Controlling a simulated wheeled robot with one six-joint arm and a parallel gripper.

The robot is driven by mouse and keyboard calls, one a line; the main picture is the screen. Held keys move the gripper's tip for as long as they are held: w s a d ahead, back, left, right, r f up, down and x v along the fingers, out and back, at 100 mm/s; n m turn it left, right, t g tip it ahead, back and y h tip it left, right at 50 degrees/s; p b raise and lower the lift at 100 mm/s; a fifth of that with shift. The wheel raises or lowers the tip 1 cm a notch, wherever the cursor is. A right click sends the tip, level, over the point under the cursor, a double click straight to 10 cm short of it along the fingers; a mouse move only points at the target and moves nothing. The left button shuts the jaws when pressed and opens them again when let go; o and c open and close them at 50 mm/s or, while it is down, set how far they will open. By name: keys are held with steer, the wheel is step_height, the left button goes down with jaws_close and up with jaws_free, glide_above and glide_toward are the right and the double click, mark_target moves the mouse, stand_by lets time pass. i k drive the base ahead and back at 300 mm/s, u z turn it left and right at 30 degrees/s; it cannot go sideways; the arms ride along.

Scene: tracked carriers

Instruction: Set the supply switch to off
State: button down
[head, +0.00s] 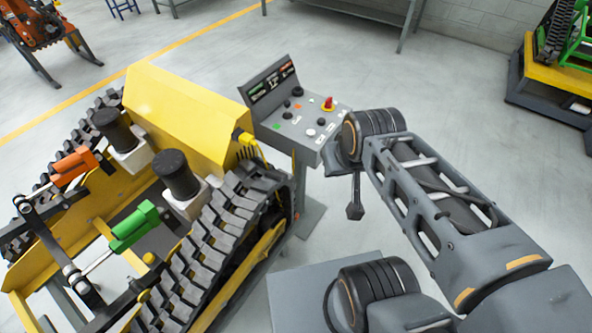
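A grey control panel (303,113) stands on a post behind the yellow tracked carrier. A red knob on a yellow base (328,104) is at its right part; it looks like the supply switch, but its label and setting are too small to read. My arm reaches in from the lower right, and its wrist is just right of the panel. A slim dark part, seemingly my gripper (355,211), hangs below the wrist, in front of the panel and apart from the red knob. I cannot make out its fingers or anything held.
The panel also has several small black, green, orange and white controls and an upright display (272,84). The yellow tracked carrier (190,105) fills the left, its track close to the panel post. A grey box-like surface (300,292) is below. Open floor (455,110) lies right of the panel.

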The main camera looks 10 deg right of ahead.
mark_target(328, 102)
steer(key=z, duration=0.05)
steer(key=k, duration=0.45)
steer(key=z, duration=0.6)
steer(key=i, duration=1.45)
steer(key=u, duration=0.65)
